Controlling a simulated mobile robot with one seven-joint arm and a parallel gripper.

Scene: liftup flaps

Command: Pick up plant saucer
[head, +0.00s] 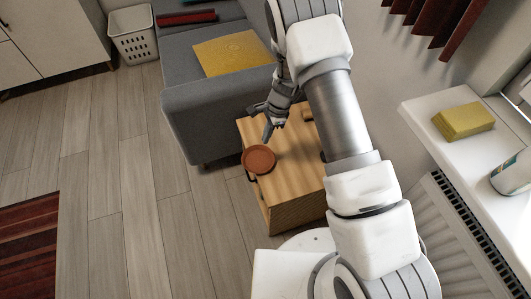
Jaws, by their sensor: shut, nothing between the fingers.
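The plant saucer (259,159) is a round, shallow, terracotta-brown dish. In the head view it lies on the left front corner of a light wooden cabinet (292,167), near the cabinet's edge. My gripper (267,139) is dark grey, points down, and is shut and empty. Its fingertips appear just behind the saucer's far rim in the picture. I cannot tell whether they touch it or how high they are above the top.
A grey sofa (205,105) with a yellow cushion (232,54) stands behind the cabinet. A white sill (478,150) with a yellow block (463,121) is at the right, above a radiator (455,225).

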